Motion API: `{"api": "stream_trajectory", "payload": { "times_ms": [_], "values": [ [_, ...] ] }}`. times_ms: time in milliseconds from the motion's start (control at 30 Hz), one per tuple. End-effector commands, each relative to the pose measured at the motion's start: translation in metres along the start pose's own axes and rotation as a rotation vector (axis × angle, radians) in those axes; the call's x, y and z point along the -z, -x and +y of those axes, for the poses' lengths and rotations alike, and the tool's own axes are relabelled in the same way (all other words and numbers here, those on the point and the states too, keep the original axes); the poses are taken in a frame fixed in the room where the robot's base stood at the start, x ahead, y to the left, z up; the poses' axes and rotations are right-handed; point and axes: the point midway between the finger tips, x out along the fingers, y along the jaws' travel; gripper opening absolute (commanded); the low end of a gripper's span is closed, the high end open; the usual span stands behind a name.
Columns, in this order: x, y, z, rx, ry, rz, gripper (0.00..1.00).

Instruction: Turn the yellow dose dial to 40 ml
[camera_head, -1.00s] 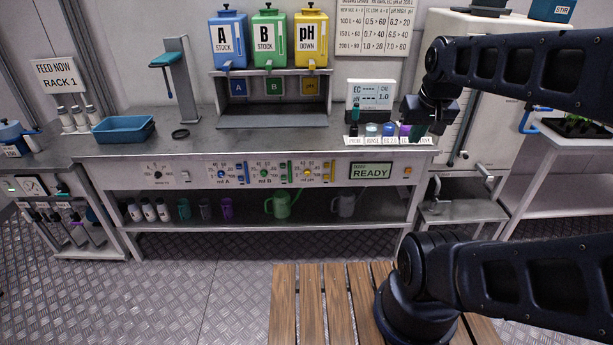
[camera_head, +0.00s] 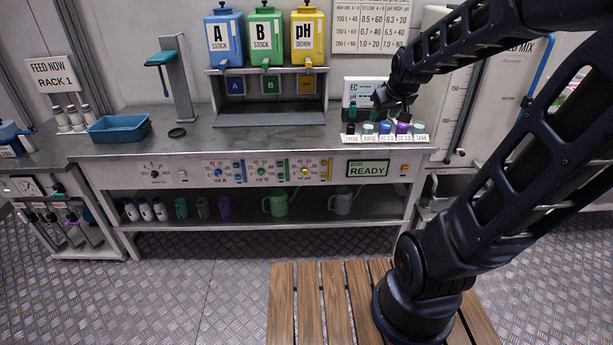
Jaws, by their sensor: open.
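The yellow dose dial (camera_head: 304,171) is on the front panel of the bench, under the right end of the small dosing shelf and labelled for pH. Its setting is too small to read. A blue dial (camera_head: 218,172) and a green dial (camera_head: 262,171) sit to its left on the same panel. My gripper (camera_head: 379,104) is above the bench, in front of the EC/pH meter, to the right of and higher than the yellow dial. It is open and well apart from the dial. My arm partly hides its fingers.
The yellow pH jug (camera_head: 308,40) stands above the panel. Several small capped bottles (camera_head: 386,128) stand along the bench's right edge. A READY display (camera_head: 367,169) is right of the dials. The space before the dials is clear.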

Motion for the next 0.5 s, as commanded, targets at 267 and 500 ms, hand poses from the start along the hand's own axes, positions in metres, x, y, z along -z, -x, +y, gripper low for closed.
{"api": "stream_trajectory", "payload": {
  "times_ms": [267, 500],
  "values": [
    [0.046, -0.073, 0.0, -0.019, 0.133, 0.097, 0.5],
    [0.077, -0.136, -0.005, -0.053, 0.254, 0.183, 0.5]
  ]
}}
